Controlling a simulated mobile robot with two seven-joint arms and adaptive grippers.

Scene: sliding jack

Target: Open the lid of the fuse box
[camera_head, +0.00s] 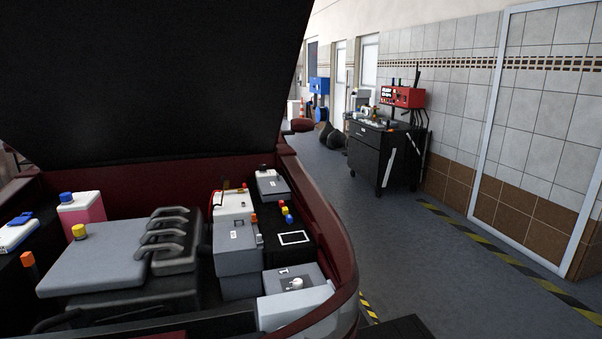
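An open car engine bay fills the lower left of the head view. Several boxes stand along its right side. A grey box with a stepped lid (237,247) looks most like the fuse box, but I cannot tell for certain; its lid appears shut. Beside it are a black box (290,248) with a white-outlined label and coloured caps, and a lower grey box (292,280) with a white knob on top. Behind is a smaller grey-topped box (271,186). Neither of my grippers is in view.
The raised black hood (150,80) hangs over the bay. A grey engine cover (95,268) and a pink reservoir (82,208) sit to the left. The dark red fender (325,235) bounds the right. A tool cart (380,155) stands by the wall; the floor between is clear.

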